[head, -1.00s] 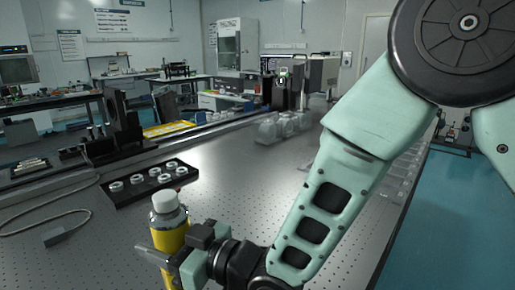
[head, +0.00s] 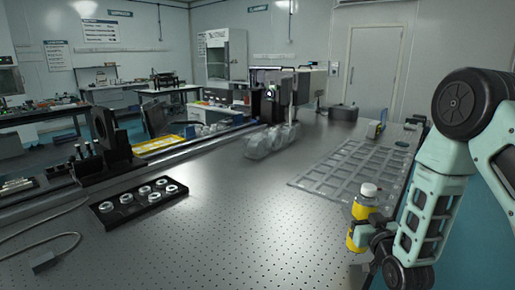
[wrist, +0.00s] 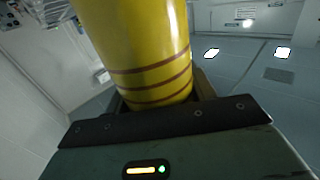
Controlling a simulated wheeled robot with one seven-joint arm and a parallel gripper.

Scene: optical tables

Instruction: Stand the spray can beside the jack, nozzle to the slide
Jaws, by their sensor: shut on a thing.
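The spray can (head: 359,226) is yellow with a white cap and stands about upright in my gripper (head: 362,238), at the right of the head view. My gripper is shut around its body. In the wrist view the yellow can body (wrist: 135,45), with dark red bands, fills the space above the gripper (wrist: 165,115); its top is out of that view. The can is held above the table's right side. I cannot tell which way its nozzle faces. A long dark rail (head: 190,146), possibly the slide, runs along the far left side. I cannot pick out the jack for certain.
The perforated table (head: 230,225) is broadly clear in the middle. A black tray with several white rings (head: 140,198) lies at left, near a cable (head: 45,262). A clear gridded tray (head: 340,170) lies at right, clear containers (head: 270,140) at the back.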

